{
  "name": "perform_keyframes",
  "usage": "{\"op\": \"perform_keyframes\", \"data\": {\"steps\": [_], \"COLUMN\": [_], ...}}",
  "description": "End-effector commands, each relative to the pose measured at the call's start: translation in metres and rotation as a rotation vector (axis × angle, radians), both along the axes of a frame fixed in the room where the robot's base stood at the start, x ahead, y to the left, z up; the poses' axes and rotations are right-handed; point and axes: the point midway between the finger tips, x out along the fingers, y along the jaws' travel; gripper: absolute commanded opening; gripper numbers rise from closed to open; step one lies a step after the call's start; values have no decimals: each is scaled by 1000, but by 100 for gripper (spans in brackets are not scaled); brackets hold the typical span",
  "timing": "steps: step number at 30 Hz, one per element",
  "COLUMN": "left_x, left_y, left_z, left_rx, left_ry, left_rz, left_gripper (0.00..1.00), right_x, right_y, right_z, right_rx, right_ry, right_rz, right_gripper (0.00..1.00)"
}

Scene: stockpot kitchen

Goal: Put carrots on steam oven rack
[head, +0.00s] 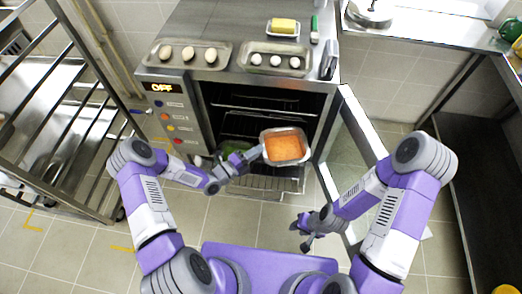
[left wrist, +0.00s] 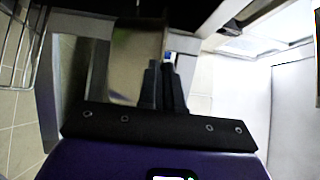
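A metal tray of orange carrots (head: 284,146) is in front of the open oven cavity in the head view. My left gripper (head: 257,154) reaches it from the left and is shut on its near-left edge. In the left wrist view, the fingers (left wrist: 166,88) are close together beside the tray's metal wall (left wrist: 134,60); the carrots do not show there. The steam oven (head: 180,112) has several wire racks, with an upper rack (head: 262,105) visible and a lower rack (head: 272,184) partly hidden below the tray. My right gripper (head: 299,234) is low by the open door, its fingers apart and empty.
The oven door (head: 350,150) stands open on the right. A green item (head: 236,147) sits in the oven behind my left gripper. Trays of eggs (head: 188,54) and a butter dish (head: 283,27) stand on top. A rack trolley (head: 60,110) is at left.

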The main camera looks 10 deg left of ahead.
Motion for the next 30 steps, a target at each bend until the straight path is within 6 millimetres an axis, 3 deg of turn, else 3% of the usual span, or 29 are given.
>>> {"op": "perform_keyframes", "data": {"steps": [1, 3, 7, 21, 30], "left_x": [4, 8, 11, 11, 11], "left_y": [-1, 0, 0, -1, -1], "left_z": [-25, -51, -87, -165, -188], "left_rx": [-9, -10, -5, -1, -1], "left_ry": [-2, -5, -8, -11, -10], "left_rz": [17, 39, 68, 89, 89], "left_gripper": [0, 0, 0, 0, 0], "right_x": [0, 0, 0, 0, 0], "right_y": [0, 0, 0, 0, 0], "right_z": [-8, -13, -19, -47, -57], "right_rx": [0, 0, 0, 0, 0], "right_ry": [0, 0, 0, -1, -1], "right_rz": [0, 0, 0, 0, 0], "right_gripper": [34, 34, 34, 34, 34]}}
